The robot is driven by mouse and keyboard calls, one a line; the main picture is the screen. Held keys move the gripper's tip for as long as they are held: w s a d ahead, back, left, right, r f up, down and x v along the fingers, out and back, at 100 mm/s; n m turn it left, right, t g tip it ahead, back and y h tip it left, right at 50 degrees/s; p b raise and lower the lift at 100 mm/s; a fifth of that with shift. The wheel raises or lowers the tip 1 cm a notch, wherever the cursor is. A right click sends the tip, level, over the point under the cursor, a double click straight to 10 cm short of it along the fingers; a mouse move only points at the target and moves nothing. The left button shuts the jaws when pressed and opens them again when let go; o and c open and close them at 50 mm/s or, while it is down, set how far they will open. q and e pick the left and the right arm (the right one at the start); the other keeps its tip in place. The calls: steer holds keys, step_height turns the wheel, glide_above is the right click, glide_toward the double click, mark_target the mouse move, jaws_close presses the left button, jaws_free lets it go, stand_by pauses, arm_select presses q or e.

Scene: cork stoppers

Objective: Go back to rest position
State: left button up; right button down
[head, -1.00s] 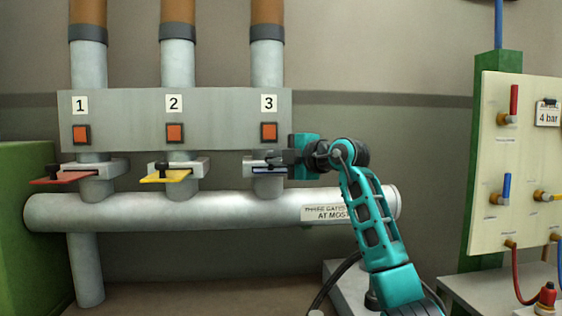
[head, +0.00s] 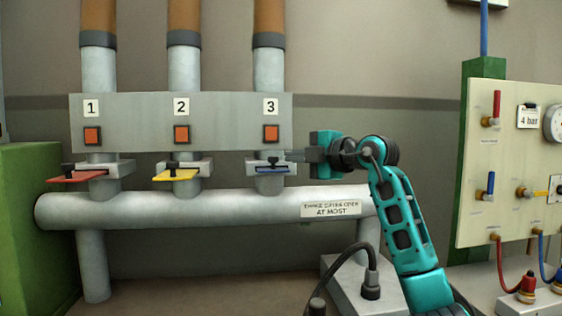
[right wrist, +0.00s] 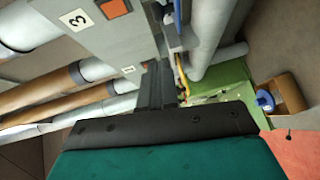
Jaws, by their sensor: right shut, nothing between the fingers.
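My right gripper (head: 293,154) is shut and empty, just right of the third gate and below the right end of the grey panel. In the right wrist view its dark fingers (right wrist: 158,85) lie together beside the pipework. The blue gate plate (head: 272,169) with its black knob stands under number 3, apart from the fingers. The yellow gate plate (head: 175,176) is under number 2 and the red gate plate (head: 77,177) under number 1; both stick out to the left of their pipes. My left gripper is not in view.
The grey panel (head: 225,110) carries three orange buttons. A thick horizontal pipe (head: 200,208) runs below the gates. A green block (head: 35,220) stands at left. A cream board (head: 485,205) with valves and hoses is right of my arm. The wall between panel and board is clear.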

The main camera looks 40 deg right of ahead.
steer(key=s, duration=0.3)
steer(key=s+b, duration=0.1)
steer(key=s, duration=0.1)
steer(key=shift+d+r, duration=0.25)
steer(key=shift+w, duration=0.1)
